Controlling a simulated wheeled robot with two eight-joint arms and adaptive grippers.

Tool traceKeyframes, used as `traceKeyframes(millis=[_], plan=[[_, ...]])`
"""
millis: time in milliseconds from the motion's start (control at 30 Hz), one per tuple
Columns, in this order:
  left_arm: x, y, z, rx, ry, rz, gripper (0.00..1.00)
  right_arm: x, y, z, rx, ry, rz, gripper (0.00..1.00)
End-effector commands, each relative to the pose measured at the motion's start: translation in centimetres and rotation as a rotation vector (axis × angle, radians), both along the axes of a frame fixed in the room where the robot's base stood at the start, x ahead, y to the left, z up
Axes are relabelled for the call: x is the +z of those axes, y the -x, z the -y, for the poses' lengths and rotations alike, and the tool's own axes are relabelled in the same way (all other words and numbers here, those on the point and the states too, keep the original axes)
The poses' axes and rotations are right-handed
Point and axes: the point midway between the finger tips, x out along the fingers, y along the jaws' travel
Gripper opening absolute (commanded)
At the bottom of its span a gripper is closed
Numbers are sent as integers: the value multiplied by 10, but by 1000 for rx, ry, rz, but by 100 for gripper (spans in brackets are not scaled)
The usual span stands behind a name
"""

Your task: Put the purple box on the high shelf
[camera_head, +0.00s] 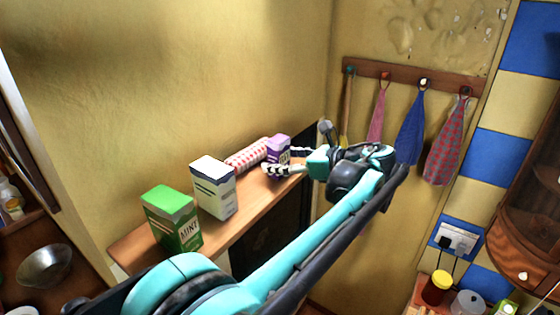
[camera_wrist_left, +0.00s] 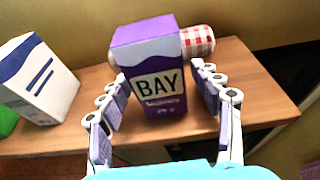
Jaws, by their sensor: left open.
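The purple box (camera_head: 279,145), labelled BAY, stands upright on a wooden shelf (camera_head: 222,236) along the yellow wall. My left gripper (camera_head: 280,161) is at the box, its arm reaching across from the lower left. In the left wrist view, its open fingers (camera_wrist_left: 158,76) lie on either side of the purple box (camera_wrist_left: 150,48). A small gap seems to show at the right finger; I cannot tell whether the left one touches. The fingers partly hide the box in the head view. My right gripper is not in view.
A white-and-blue box (camera_head: 214,188), a green MINT box (camera_head: 173,220) and a red-checked roll (camera_head: 247,154) share the shelf. The roll lies behind the purple box. Cloths hang from a peg rail (camera_head: 408,76). A wooden cabinet (camera_head: 527,215) is at right.

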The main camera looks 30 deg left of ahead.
Motion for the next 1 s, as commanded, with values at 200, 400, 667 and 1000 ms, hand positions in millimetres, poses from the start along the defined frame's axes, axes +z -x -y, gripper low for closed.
traceKeyframes(millis=[200,400,667,1000], plan=[[9,2,40,-6,0,1,64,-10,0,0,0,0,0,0],[22,5,81,-4,0,0,64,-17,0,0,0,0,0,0],[32,8,109,-2,0,0,64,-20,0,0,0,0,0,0],[11,22,95,5,101,86,64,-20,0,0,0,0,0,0]])
